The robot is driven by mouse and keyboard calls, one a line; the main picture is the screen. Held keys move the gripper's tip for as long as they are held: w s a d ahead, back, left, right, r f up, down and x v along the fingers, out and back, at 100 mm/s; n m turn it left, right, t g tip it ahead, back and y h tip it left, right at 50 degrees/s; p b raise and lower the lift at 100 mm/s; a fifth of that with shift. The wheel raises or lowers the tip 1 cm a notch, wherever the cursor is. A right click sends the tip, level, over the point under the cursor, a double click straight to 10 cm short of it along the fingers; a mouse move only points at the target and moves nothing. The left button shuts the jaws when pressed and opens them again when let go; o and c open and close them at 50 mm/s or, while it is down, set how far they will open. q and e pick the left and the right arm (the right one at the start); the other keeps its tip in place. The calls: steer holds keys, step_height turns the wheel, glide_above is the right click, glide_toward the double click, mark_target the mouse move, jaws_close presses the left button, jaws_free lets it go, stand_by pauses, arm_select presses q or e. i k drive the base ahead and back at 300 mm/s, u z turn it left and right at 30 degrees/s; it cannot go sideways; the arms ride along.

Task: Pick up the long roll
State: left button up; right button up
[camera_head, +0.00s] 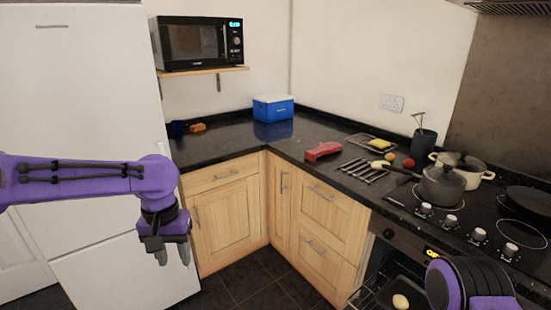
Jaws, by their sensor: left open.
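No thing clearly shows as a long roll, and I cannot tell which item it is. A small pale rounded piece, perhaps a bread roll (400,301), lies on the dark tray in the oven at the bottom edge. A small orange-brown item (198,128) lies on the far left counter, too small to identify. My left gripper (172,254) points down in front of the white fridge and left cabinet, open and empty, away from the counter items. My right arm shows at the lower right, but its fingers are out of the picture.
The dark counter (225,143) holds a blue-white cooler box (273,108), a red item (323,151), a metal rack (361,171) and small yellow and red items. Pots (442,186) stand on the hob. The oven is open below. Floor (262,285) before the cabinets is clear.

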mark_target(377, 164)
steer(key=u, duration=1.25)
steer(key=i, duration=1.9)
steer(key=z, duration=2.15)
steer(key=i, duration=1.3)
steer(key=z, duration=0.7)
steer(key=i, duration=0.65)
steer(key=z, duration=1.3)
